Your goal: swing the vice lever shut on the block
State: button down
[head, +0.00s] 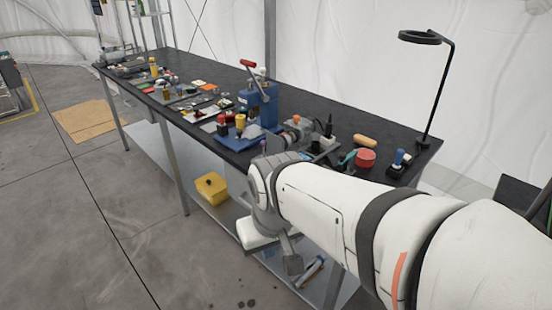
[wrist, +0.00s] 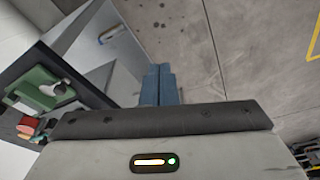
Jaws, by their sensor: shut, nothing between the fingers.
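A grey device (head: 300,132) with an orange-knobbed lever stands near the front edge of the black bench, just beyond my wrist in the head view. It may be the vice, but my arm partly covers it and no block can be made out in it. Left of it stands a blue press-like device (head: 258,103) with a raised red-handled lever (head: 249,64). My gripper (wrist: 158,85) is shut and empty, its bluish fingers together over bare floor in the wrist view. In the head view, my wrist hangs in front of the bench edge, apart from both devices.
The black bench (head: 330,108) holds many small tools along its length. A red round tub (head: 365,158) and a desk lamp (head: 430,60) stand at its right end. A yellow box (head: 211,187) sits on the lower shelf.

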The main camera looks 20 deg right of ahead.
jog(key=shift+s+d, duration=0.1)
jog(key=shift+d, duration=0.05)
jog(key=d+m+t+y+p, duration=0.1)
jog(key=d+m+t+y, duration=0.4)
jog(key=d+m, duration=2.45)
jog(key=w+f+n, duration=0.1)
jog(key=f, duration=0.1)
jog(key=w+a+f+g+y, duration=0.1)
jog(key=f, duration=0.2)
jog(key=w+a+f+n, duration=0.1)
jog(key=w+f, duration=0.1)
jog(key=shift+a+f+n, duration=0.1)
jog(key=shift+f+n, duration=0.05)
jog(key=shift+n, duration=0.2)
jog(key=shift+w+a+f+p, duration=0.2)
jog(key=shift+w+a+p, duration=0.2)
jog(key=shift+w+a, duration=1.15)
jog(key=shift+d, duration=0.15)
